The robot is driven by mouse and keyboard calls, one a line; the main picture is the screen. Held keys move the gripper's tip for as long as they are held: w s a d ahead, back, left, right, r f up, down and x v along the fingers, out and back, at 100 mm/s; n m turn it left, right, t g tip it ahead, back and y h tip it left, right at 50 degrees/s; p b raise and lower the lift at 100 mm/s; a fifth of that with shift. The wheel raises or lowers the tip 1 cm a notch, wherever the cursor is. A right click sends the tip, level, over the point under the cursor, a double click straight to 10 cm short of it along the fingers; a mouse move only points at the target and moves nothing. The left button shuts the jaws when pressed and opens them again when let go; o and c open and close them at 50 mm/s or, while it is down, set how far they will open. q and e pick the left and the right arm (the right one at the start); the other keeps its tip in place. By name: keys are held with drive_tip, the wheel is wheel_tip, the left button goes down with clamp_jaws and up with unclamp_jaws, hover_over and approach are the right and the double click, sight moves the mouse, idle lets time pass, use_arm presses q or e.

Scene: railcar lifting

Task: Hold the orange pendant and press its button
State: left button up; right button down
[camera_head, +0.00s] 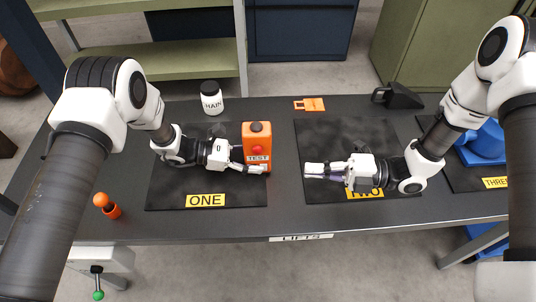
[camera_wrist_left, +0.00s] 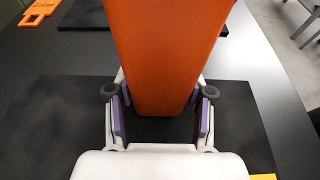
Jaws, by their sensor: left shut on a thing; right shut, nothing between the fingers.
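The orange pendant (camera_head: 258,134) stands upright at the right edge of the black mat marked ONE (camera_head: 172,197). My left gripper (camera_head: 262,169) is shut on the lower part of the pendant from the left. In the left wrist view the pendant (camera_wrist_left: 165,50) fills the space between the finger pads of the left gripper (camera_wrist_left: 161,115). My right gripper (camera_head: 309,170) is shut and empty over the mat marked TWO (camera_head: 330,133), to the right of the pendant and apart from it.
A white jar (camera_head: 211,98) and an orange tag (camera_head: 310,104) are at the back. A black wedge-shaped thing (camera_head: 399,96) stands at back right. A blue object (camera_head: 484,144) is on mat THREE. An orange-and-black knob (camera_head: 107,206) is at the left front. The front strip is mostly clear.

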sight(262, 150)
drive_tip(key=w+a+f, duration=0.1)
drive_tip(key=w+a, duration=0.4)
drive_tip(key=a, duration=0.5)
drive_tip(key=shift+w+a, duration=0.15)
drive_tip(key=shift+w, duration=0.05)
drive_tip(key=shift+f, duration=0.1)
use_arm(q)
drive_tip(key=shift+o, duration=0.2)
drive_tip(key=shift+s, duration=0.1)
use_arm(e)
drive_tip(key=shift+w+f, duration=0.1)
drive_tip(key=shift+w, duration=0.85)
